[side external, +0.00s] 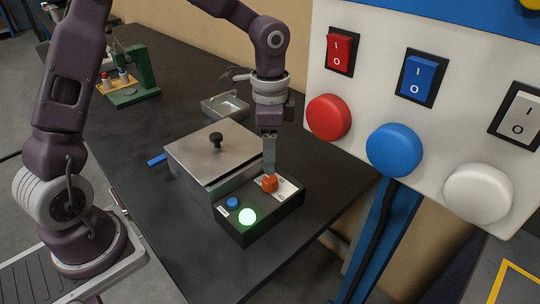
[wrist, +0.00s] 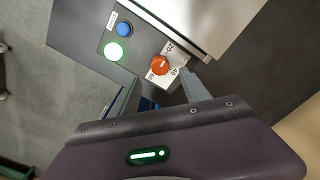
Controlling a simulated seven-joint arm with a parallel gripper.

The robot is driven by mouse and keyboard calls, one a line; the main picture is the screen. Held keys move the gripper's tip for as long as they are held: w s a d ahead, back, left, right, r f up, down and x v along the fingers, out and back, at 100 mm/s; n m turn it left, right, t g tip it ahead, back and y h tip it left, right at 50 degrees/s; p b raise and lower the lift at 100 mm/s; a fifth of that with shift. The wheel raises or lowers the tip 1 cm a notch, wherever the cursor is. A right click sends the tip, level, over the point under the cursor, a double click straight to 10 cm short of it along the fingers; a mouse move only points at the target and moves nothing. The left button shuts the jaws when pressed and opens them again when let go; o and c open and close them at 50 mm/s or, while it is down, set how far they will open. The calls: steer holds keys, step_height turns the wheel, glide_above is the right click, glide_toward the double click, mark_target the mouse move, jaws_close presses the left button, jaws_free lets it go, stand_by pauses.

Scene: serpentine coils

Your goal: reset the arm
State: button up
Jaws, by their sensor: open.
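My gripper (side external: 269,168) points down just above the orange-red dial (side external: 270,183) on a black control box (side external: 262,229). In the wrist view my gripper (wrist: 160,90) has its two fingers apart with nothing between them. The dial (wrist: 160,65) shows just beyond the fingertips, on a white plate with printed numbers. I cannot tell whether a fingertip touches it. A green lamp (side external: 247,216) glows on the box, and a blue button (side external: 232,202) sits beside it.
A metal-lidded box (side external: 205,160) with a black knob adjoins the control box. A metal tray (side external: 225,106) and a green stand (side external: 135,90) are farther back. A panel (side external: 430,120) with coloured switches and large buttons fills the right. The table's left front is bare.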

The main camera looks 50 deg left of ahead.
steer(key=s+a+r+n+t, duration=0.1)
steer(key=s+r+n, duration=0.3)
steer(key=s, duration=0.7)
steer(key=s+r+n+t, duration=0.4)
steer(key=s+r, duration=0.4)
steer(key=s, duration=0.3)
steer(key=shift+s+a+r+n+t, duration=0.2)
steer(key=shift+a+n+t, duration=0.1)
steer(key=shift+a+n, duration=0.1)
